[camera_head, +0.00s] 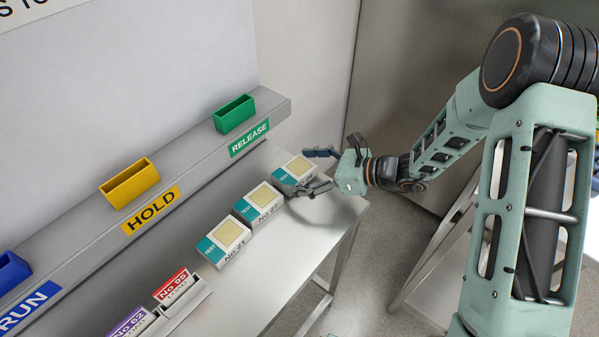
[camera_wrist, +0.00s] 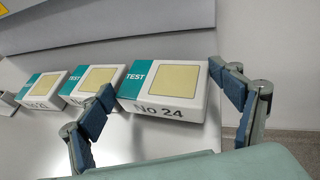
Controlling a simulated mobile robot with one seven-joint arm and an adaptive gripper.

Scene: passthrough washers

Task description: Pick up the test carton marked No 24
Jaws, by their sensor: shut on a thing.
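The test carton marked No 24 (camera_wrist: 172,84) is a white box with a teal band and a pale yellow square on top. In the head view the carton (camera_head: 299,165) is the farthest of a row of three, near the table's far end. My gripper (camera_wrist: 168,103) has one blue-padded finger at each side of this carton and is shut on it. In the head view my gripper (camera_head: 318,170) reaches it from the right and partly covers its label. I cannot tell whether the carton is lifted off the table.
Two similar cartons, No 22 (camera_head: 259,204) and No 21 (camera_head: 224,241), stand in line beside it. A ledge behind carries green (camera_head: 234,113), yellow (camera_head: 130,183) and blue (camera_head: 12,273) bins. Label cards No 95 (camera_head: 174,287) and No 62 (camera_head: 131,326) stand nearer. The table's right side is clear.

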